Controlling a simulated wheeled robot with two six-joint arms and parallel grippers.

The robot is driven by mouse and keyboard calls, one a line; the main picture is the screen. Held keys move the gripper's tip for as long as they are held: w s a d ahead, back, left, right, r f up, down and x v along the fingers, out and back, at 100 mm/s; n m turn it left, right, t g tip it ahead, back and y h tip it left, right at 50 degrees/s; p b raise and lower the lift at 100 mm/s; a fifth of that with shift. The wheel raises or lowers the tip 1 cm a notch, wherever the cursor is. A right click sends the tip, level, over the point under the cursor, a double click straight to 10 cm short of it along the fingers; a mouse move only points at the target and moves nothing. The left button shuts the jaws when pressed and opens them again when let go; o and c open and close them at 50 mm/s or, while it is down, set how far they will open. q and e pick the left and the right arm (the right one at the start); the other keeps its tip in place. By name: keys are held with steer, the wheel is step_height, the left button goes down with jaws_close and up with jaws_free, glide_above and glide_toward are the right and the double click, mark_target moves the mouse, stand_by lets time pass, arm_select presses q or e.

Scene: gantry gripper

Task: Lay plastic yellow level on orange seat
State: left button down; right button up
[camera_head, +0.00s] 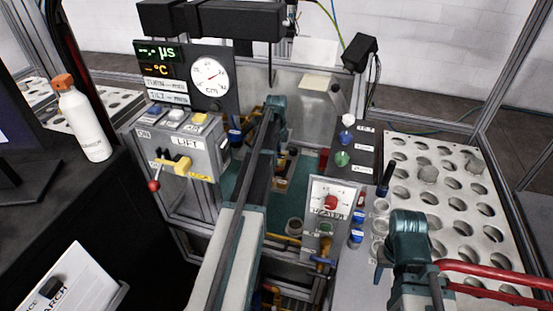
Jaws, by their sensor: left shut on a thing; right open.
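My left arm reaches up through the middle of the view, and the teal end of my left gripper arm (275,104) is over the green-floored bay. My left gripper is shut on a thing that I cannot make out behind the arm. My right gripper arm (408,238) is at the lower right, beside the perforated rack; its gripper is open, and its fingertips are mostly hidden. I cannot clearly pick out the yellow level or the orange seat; small yellow and orange-brown parts show in the bay, partly covered by my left arm.
A grey lift box (183,143) with a yellow handle stands left of the bay. A perforated rack (455,215) fills the right side. A white bottle (85,125) with an orange cap stands on the black bench.

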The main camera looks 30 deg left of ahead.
arm_select(q)
steer(key=c, duration=0.7)
jaws_free()
steer(key=shift+f, duration=0.15)
steer(key=o, duration=0.4)
steer(key=shift+o, duration=0.2)
step_height(320, 180, up, 12)
steer(key=p, duration=1.2)
steer(key=shift+r, duration=0.25)
steer(key=shift+f, duration=0.1)
